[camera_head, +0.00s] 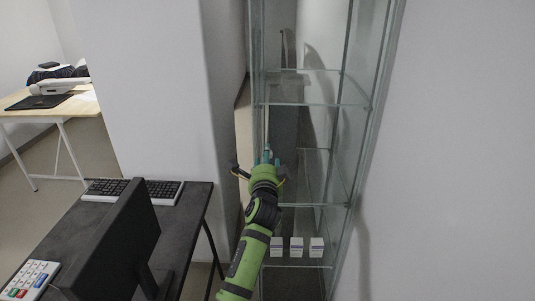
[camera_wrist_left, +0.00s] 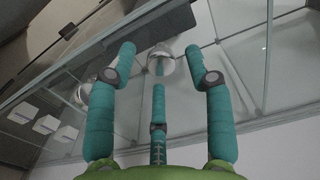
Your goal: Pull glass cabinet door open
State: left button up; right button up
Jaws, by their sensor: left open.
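The tall glass cabinet (camera_head: 310,104) stands in a gap between two pale walls, with clear panes and glass shelves. My left gripper (camera_head: 262,163) is in front of its left part, fingers pointing at the glass. In the left wrist view my left gripper (camera_wrist_left: 160,55) has its teal fingers spread apart. A round whitish knob (camera_wrist_left: 166,64) shows between and beyond the fingertips; I cannot tell whether any finger touches it. In the head view the gripper hides this spot. I cannot tell whether the glass door is fully shut. My right gripper is not in view.
Several small white boxes (camera_head: 296,246) stand on a low cabinet shelf. A dark desk (camera_head: 188,226) with a monitor (camera_head: 118,245), keyboard (camera_head: 132,190) and keypad device (camera_head: 30,279) is at the left front. A wooden table (camera_head: 62,108) stands further back left.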

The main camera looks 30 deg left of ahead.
pick_arm(q)
jog(key=shift+x, duration=1.45)
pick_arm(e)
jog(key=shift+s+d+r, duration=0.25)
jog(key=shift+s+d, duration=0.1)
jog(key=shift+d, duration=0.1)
pick_arm(q)
grip_shut()
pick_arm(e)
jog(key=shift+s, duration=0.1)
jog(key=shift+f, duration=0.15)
